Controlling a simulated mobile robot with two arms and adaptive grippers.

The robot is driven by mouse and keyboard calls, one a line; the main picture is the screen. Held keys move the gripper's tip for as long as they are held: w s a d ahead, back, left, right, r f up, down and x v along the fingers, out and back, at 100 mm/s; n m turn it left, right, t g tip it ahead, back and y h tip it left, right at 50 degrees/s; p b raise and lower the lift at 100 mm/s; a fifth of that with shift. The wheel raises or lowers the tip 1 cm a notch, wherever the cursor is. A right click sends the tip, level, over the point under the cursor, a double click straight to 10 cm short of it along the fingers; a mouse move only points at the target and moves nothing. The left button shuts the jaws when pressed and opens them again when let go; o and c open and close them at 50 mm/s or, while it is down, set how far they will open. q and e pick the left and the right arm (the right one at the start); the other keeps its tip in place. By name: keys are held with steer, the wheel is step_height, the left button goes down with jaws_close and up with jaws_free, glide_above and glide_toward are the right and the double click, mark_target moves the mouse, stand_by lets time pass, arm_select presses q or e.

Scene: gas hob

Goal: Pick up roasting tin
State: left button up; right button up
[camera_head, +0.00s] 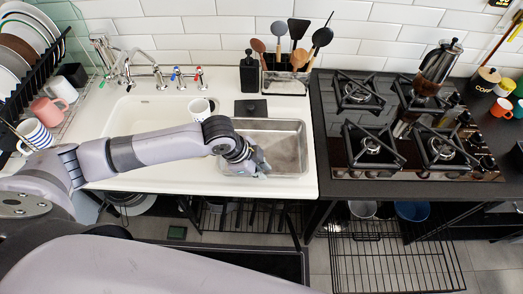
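The roasting tin (290,150) is a grey metal rectangular pan on the right part of the white sink top. Its inside looks empty. My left arm reaches in from the left, and my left gripper (259,166) is over the tin's front left part, hiding some of its left side and floor. The fingers are small and partly hidden by the wrist, so I cannot tell whether they are open or shut, or whether they touch the tin. My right gripper is out of view.
A white mug (199,108) stands just behind my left forearm. A utensil holder (286,80) and a dark bottle (249,75) are behind the tin. A dish rack (40,85) is at far left.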

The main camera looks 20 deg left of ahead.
arm_select(q)
steer(key=shift+x, duration=1.75)
steer(key=shift+c, duration=0.4)
jaws_close()
steer(key=shift+w+r, duration=0.1)
steer(key=shift+r, duration=0.1)
